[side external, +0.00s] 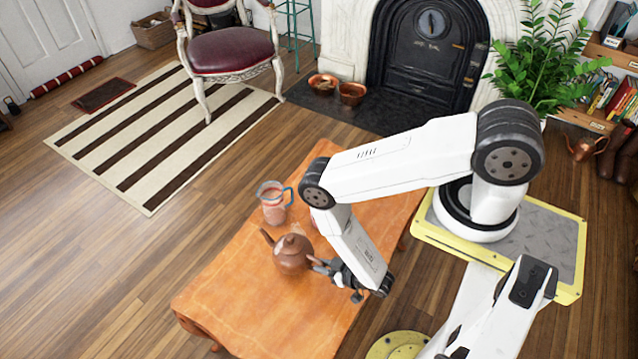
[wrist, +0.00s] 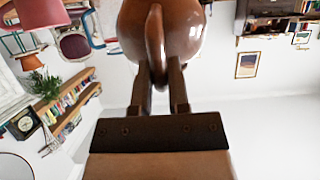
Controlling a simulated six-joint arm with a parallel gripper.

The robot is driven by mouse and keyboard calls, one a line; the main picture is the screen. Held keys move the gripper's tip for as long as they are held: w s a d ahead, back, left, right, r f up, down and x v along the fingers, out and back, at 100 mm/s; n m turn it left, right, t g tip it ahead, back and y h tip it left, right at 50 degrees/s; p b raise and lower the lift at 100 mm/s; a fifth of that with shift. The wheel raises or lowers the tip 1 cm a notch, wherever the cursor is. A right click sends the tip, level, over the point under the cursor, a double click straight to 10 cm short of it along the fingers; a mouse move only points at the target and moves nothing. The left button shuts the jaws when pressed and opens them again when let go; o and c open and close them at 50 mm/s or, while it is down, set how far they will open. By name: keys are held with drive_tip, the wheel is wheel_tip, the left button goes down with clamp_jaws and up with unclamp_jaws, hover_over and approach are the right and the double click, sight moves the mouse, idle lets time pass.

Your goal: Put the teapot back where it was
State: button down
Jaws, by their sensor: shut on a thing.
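The brown teapot (side external: 291,254) is over the orange-brown wooden table (side external: 250,315), with its spout pointing up and left in the side view. I cannot tell whether its base touches the table. My gripper (side external: 322,266) is at the teapot's right side, on the handle side. In the wrist view my gripper (wrist: 162,88) has its two fingers around the teapot's curved handle (wrist: 156,42), and it is shut on it. The round body of the teapot (wrist: 190,25) shows beyond the handle. The teapot's base is hard to see in either view.
A glass jug (side external: 273,203) with a blue handle and pinkish contents stands behind the teapot on the table. Something small and pinkish beside my arm is mostly hidden. The table's front left is clear. A second white arm (side external: 490,320) is at the lower right.

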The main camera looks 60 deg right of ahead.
drive_tip(key=shift+f, duration=0.3)
drive_tip(key=shift+f, duration=1.75)
drive_tip(key=c, duration=0.6)
unclamp_jaws()
drive_tip(key=shift+f, duration=0.25)
drive_tip(key=shift+f+v, duration=0.15)
drive_tip(key=shift+v, duration=1.4)
drive_tip(key=shift+f+v, duration=0.1)
drive_tip(key=shift+v, duration=2.3)
